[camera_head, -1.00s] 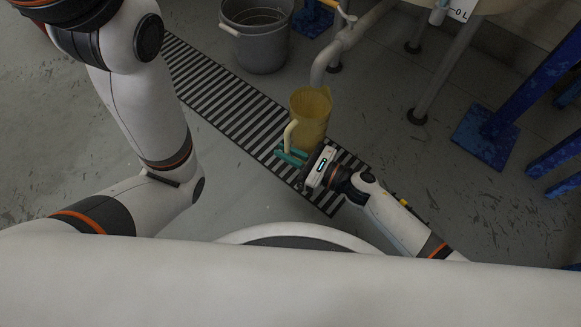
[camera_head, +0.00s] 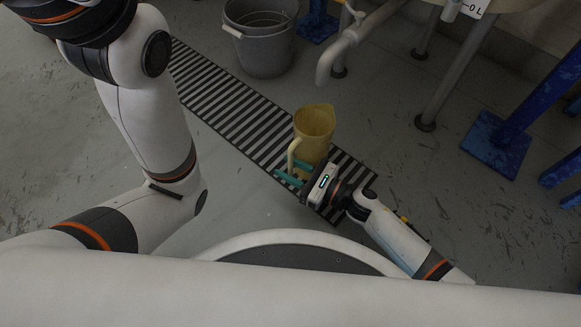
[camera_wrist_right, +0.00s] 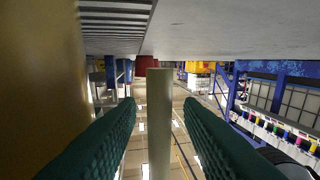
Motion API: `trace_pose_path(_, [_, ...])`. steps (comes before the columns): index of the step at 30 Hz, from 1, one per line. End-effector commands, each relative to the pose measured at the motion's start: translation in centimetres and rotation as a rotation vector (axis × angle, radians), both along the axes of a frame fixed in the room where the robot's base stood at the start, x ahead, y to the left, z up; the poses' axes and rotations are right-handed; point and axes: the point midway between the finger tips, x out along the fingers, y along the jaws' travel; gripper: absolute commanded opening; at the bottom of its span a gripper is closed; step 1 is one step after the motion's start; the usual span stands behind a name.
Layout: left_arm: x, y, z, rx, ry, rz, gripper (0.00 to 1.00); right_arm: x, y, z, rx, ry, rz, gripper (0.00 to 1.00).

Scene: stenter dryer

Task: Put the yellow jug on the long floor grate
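The yellow jug (camera_head: 315,124) stands upright, apparently on the long floor grate (camera_head: 237,112); my right gripper hides part of its base. Its pale handle (camera_head: 292,153) faces left in the head view. My right gripper (camera_head: 291,174) is low beside the jug, with its green fingers apart around the handle. In the right wrist view, the handle (camera_wrist_right: 159,120) stands between the two fingers (camera_wrist_right: 160,135), with a gap on each side. The jug's side (camera_wrist_right: 40,75) fills the left of that view. My left arm is at the left; its gripper is out of view.
A grey bucket (camera_head: 264,50) stands beyond the grate. A pipe with a downturned spout (camera_head: 326,70) hangs behind the jug. Metal legs (camera_head: 438,85) and a blue post base (camera_head: 497,143) stand at right. The floor left of the grate is clear.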

Motion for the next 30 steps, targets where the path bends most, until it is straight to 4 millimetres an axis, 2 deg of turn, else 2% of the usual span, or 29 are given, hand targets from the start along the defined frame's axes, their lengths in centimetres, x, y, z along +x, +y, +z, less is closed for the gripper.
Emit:
trace_pose_path(8, [0.0, 0.0, 0.4, 0.0, 0.0, 0.0, 0.36, -0.2, -0.5, 0.2, 0.0, 0.001, -0.001, 0.33])
trace_pose_path(11, [0.0, 0.0, 1.1, 0.0, 0.0, 0.0, 0.36, -0.8, -1.7, 0.4, -0.001, 0.003, -0.002, 0.33])
trace_pose_path(21, [0.0, 0.0, 4.0, 0.0, 0.001, 0.001, 0.36, -3.8, -8.2, 0.4, -0.001, 0.004, -0.002, 0.33])
trace_pose_path(25, [0.0, 0.0, 4.5, 0.0, 0.001, 0.001, 0.36, -4.6, -9.9, 0.3, 0.0, 0.001, -0.001, 0.33])
trace_pose_path(30, [0.0, 0.0, 4.8, 0.0, 0.001, 0.001, 0.36, -5.0, -10.9, 0.2, 0.0, 0.0, 0.0, 0.33])
